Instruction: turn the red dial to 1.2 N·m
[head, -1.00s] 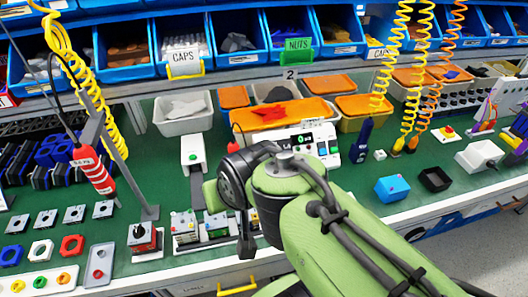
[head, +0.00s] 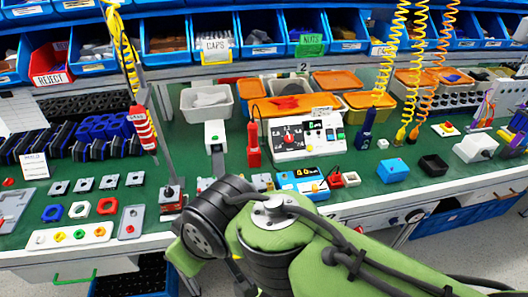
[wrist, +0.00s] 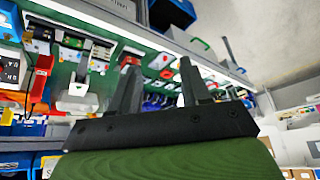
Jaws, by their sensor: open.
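A white control box (head: 308,135) stands on the green bench, right of centre in the head view. The dial's setting is too small to read. A blue box with a lit display (head: 302,179) stands in front of it; its digits are not clear. My gripper (wrist: 158,66) is open, with nothing between its fingers in the wrist view. In the head view its fingers are hidden behind my arm, which is low, in front of the bench edge.
A red upright tool (head: 254,145) stands left of the control box. A hanging red-and-white tool (head: 144,130) and grey post are further left.

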